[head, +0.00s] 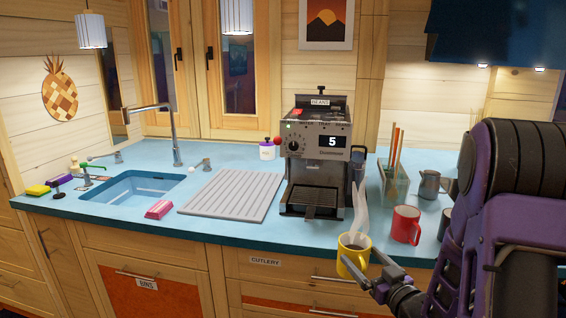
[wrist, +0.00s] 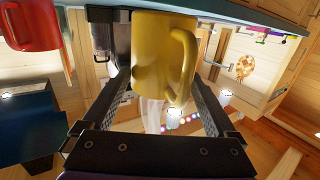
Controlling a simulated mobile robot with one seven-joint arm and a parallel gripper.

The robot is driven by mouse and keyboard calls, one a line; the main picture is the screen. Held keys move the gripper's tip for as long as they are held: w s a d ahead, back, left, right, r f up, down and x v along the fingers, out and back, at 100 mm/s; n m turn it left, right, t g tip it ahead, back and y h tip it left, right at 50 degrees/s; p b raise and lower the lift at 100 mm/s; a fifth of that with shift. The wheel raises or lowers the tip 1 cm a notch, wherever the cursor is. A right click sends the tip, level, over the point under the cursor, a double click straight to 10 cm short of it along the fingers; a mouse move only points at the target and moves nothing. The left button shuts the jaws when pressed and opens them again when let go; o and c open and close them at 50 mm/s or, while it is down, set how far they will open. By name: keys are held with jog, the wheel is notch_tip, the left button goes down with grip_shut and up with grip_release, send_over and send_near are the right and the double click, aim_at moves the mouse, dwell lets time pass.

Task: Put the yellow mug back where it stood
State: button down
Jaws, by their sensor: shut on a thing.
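The yellow mug (head: 352,258) holds dark coffee, and steam rises from it. My gripper (head: 368,268) is shut on the mug, at the front edge of the counter (head: 225,233), in front of the cutlery drawer. In the wrist view the mug (wrist: 155,50) sits between the two fingers, with its handle at the right. The mug looks upright in the head view. I cannot tell whether its base touches anything. The coffee machine's drip tray (head: 311,203) is empty.
A red mug (head: 405,225) stands close to the right of the yellow mug, with a dark cup (head: 445,222) beside it. The coffee machine (head: 317,150) shows 5. A metal jug (head: 429,184), a glass holder (head: 394,185) and a ribbed drainer (head: 232,194) occupy the counter.

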jog(key=a+f+m+t+h, duration=0.1)
jog(key=a+f+m+h, duration=0.2)
jog(key=f, duration=0.6)
jog(key=w+a+h, duration=0.1)
jog(key=a+h, duration=0.1)
jog(key=shift+m+h, duration=0.3)
jog(key=shift+m, duration=0.1)
jog(key=shift+s, duration=0.1)
